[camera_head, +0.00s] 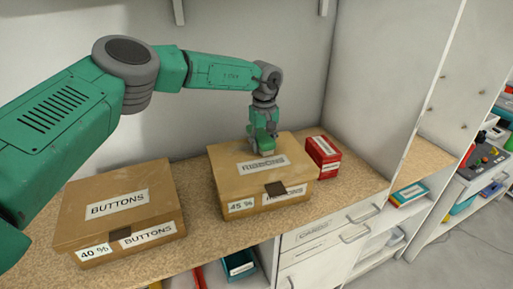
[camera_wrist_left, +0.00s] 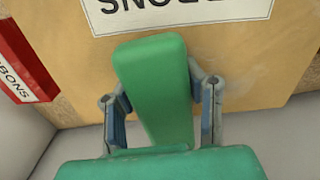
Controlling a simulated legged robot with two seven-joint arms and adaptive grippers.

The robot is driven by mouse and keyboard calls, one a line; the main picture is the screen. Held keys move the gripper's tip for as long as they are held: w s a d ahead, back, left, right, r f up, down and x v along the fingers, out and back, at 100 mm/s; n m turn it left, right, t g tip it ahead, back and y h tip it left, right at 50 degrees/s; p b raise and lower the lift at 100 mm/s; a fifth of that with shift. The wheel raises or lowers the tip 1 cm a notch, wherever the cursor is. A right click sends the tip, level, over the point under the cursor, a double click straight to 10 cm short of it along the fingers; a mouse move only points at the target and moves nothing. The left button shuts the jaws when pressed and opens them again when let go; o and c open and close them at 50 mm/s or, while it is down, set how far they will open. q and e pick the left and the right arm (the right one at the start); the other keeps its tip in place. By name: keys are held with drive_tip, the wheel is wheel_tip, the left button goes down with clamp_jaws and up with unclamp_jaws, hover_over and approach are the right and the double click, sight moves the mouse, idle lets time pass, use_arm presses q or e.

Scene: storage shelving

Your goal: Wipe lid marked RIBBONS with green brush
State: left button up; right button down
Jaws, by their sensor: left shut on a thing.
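The lid marked RIBBONS (camera_head: 228,165) tops a closed cardboard box on the counter in the head view. In the left wrist view the lid (camera_wrist_left: 265,62) fills the background, its printed label upside down. My left gripper (camera_head: 262,138) is over the back part of the lid. In the wrist view my left gripper (camera_wrist_left: 160,105) is shut on the green brush (camera_wrist_left: 155,70), with a finger on each side. The brush is at or just above the lid; I cannot tell whether it touches. Its bristles are hidden. My right gripper is not in view.
A closed box marked BUTTONS (camera_head: 120,212) stands to the left. A small red box (camera_head: 323,155) stands close to the right of the RIBBONS box. A wall is behind, and a white side panel (camera_head: 385,80) rises at the right.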

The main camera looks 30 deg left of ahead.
sight(226, 156)
use_arm(q)
drive_tip(key=shift+d, duration=0.25)
drive_tip(key=shift+a, duration=0.1)
drive_tip(key=shift+s+a+r+p, duration=0.15)
drive_tip(key=shift+s+a+p, duration=0.55)
drive_tip(key=shift+a+p, duration=0.1)
drive_tip(key=shift+s+a+p, duration=0.35)
drive_tip(key=shift+s+a, duration=0.2)
drive_tip(key=shift+a, duration=0.15)
drive_tip(key=shift+s+a+f, duration=0.2)
drive_tip(key=shift+s+a, duration=0.45)
drive_tip(key=shift+s+a+f, duration=0.1)
drive_tip(key=shift+s+a, duration=0.45)
drive_tip(key=shift+s, duration=0.1)
drive_tip(key=shift+s+a, duration=1.35)
drive_tip(key=shift+a, duration=0.3)
